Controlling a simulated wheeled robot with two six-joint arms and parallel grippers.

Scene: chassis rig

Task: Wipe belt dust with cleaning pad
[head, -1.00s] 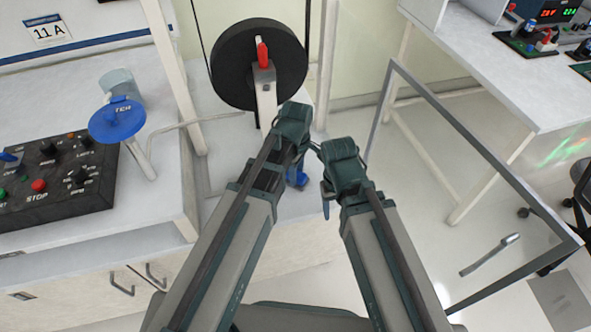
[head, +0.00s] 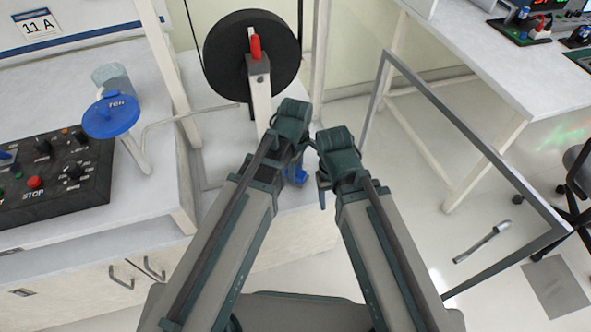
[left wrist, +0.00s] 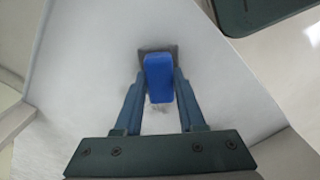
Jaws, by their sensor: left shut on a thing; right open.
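A blue cleaning pad (left wrist: 158,78) is held between the two fingers of my left gripper (left wrist: 159,92) in the left wrist view. A dark grey square (left wrist: 143,52) shows around the pad's far end; I cannot tell whether it is part of the pad. A faint dark smudge (left wrist: 160,109), perhaps dust, lies on the white surface just below the pad. In the head view the pad (head: 299,174) is a small blue patch beside my left gripper (head: 291,170), over the white bench end. My right gripper (head: 322,190) is open and empty, close to the left one.
A large black wheel (head: 252,56) on a white post stands behind my grippers. A blue disc-topped handle (head: 111,116) and a black control box (head: 55,178) are on the left bench (head: 140,200).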

